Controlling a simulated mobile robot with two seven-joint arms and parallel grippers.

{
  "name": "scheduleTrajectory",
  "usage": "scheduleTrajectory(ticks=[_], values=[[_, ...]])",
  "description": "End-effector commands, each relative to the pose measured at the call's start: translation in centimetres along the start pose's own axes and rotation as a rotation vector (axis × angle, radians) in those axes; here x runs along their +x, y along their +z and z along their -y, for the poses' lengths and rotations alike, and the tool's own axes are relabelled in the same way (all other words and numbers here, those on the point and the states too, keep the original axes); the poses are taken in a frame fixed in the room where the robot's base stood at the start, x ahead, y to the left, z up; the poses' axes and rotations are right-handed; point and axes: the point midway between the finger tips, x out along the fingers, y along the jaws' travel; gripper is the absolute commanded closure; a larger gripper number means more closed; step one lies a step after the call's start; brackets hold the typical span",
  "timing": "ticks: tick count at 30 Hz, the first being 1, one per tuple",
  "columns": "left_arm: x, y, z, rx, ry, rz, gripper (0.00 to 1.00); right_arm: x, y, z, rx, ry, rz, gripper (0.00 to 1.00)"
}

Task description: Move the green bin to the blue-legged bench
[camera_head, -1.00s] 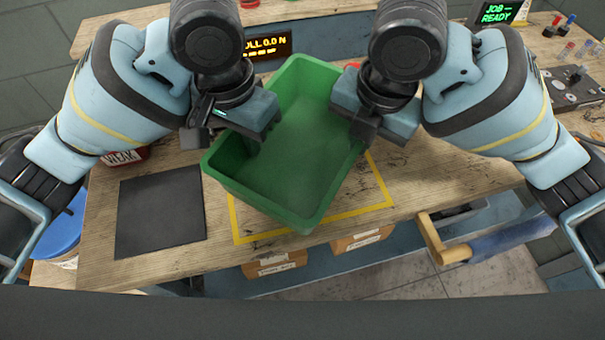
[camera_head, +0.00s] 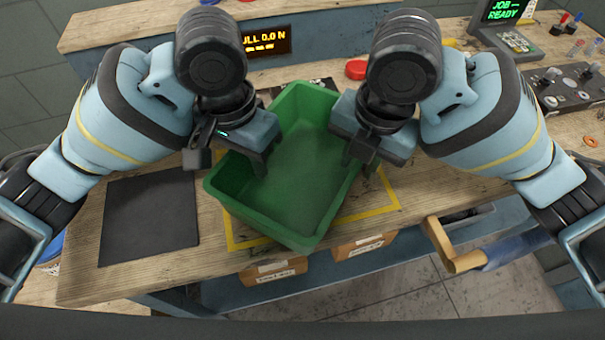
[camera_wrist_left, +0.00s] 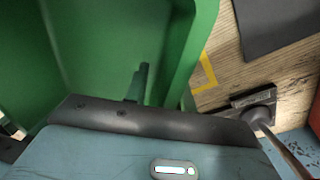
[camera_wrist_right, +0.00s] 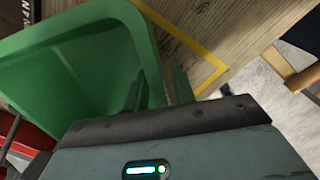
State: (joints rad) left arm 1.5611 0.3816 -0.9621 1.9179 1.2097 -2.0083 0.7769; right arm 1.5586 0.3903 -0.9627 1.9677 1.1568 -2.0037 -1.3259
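The green bin (camera_head: 300,232) is in the middle of the head view, turned at an angle over the wooden bench top (camera_head: 90,280). Its inside looks empty. I cannot tell whether its base touches the bench. My left gripper (camera_head: 252,160) is at its left wall, with a finger inside; the bin fills much of the left wrist view (camera_wrist_left: 90,50). My right gripper (camera_head: 360,158) is at its right wall, with fingers on both sides of the rim; the wall shows between them in the right wrist view (camera_wrist_right: 90,65). Blue framing (camera_head: 215,292) shows under the bench top.
A yellow outline (camera_head: 385,207) marks the bench under the bin. A dark mat (camera_head: 148,215) lies to the left. Two cardboard boxes (camera_head: 362,247) sit below the front edge. A wooden handle (camera_head: 440,245) juts out at right. A control panel (camera_head: 570,90) and a red button (camera_head: 356,69) are behind.

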Motion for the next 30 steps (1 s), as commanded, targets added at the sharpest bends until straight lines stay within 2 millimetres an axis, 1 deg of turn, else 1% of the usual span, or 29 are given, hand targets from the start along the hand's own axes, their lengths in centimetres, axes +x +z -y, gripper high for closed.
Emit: scheduleTrajectory(ticks=[5, 8, 11, 21, 24, 27, 30], values=[[-0.1, 0.0, 0.1, -0.001, -0.001, 0.0, 0.75, 0.0, 0.0, 0.0, 0.001, -0.001, 0.0, 0.75], [-0.8, -0.1, 0.1, -0.002, -0.003, -0.003, 0.75, 0.0, 0.0, 0.0, 0.001, -0.001, 0.001, 0.75], [-2.1, -0.1, 0.1, -0.001, -0.004, -0.004, 0.75, 0.0, 0.1, 0.1, 0.001, -0.001, 0.001, 0.75], [-8.3, -0.1, 0.1, -0.002, -0.004, -0.004, 0.75, 0.0, 0.1, 0.1, 0.001, -0.002, 0.001, 0.75], [-9.8, 0.0, 0.1, -0.001, -0.003, -0.002, 0.75, 0.0, 0.1, 0.1, 0.001, -0.002, 0.001, 0.75], [-10.9, 0.0, 0.0, -0.001, -0.002, -0.002, 0.75, 0.0, 0.1, 0.1, 0.001, -0.002, 0.001, 0.75], [-11.6, 0.0, 0.0, -0.001, -0.001, 0.0, 0.75, 0.0, 0.1, 0.1, 0.001, -0.002, 0.001, 0.75]])
